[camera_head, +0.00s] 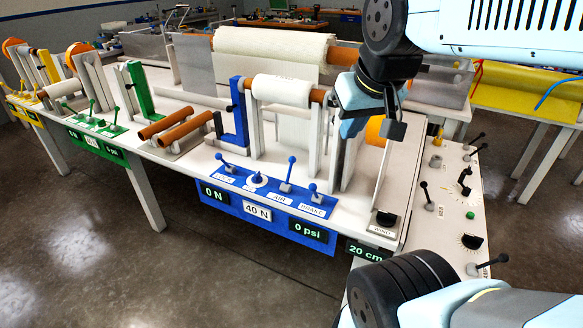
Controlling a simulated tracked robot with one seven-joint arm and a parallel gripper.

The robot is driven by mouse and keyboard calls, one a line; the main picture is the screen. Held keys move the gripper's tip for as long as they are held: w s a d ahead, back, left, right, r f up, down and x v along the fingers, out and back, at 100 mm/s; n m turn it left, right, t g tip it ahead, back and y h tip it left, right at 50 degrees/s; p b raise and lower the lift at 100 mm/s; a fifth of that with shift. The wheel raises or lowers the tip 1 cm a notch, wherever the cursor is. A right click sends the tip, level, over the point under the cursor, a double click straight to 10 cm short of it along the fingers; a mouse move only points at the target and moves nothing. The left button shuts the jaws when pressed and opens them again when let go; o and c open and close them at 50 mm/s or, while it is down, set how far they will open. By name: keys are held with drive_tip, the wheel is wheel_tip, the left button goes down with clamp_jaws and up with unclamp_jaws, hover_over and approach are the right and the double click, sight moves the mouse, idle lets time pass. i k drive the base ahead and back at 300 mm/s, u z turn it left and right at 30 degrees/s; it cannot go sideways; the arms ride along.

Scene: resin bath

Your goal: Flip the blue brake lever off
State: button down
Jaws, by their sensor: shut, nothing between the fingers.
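The blue brake lever (314,193) stands on the blue control panel, behind the label that reads BRAKE. It is short with a round blue knob and points roughly upward; I cannot tell which setting it is in. My gripper (376,205) comes down from the upper right, to the right of the brake lever and apart from it.
A blue lever (288,182) labelled AIR, a round knob (258,180) and another blue lever (227,164) stand left of the brake lever. Displays (257,212) read 0 N, 40 N and 0 psi. A white roll (281,91) stands behind; black levers (425,192) are at right.

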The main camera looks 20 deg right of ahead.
sight(312, 187)
drive_tip(key=u, duration=1.15)
drive_tip(key=k, duration=0.9)
drive_tip(key=z, duration=0.9)
drive_tip(key=i, duration=0.5)
drive_tip(key=u, duration=0.1)
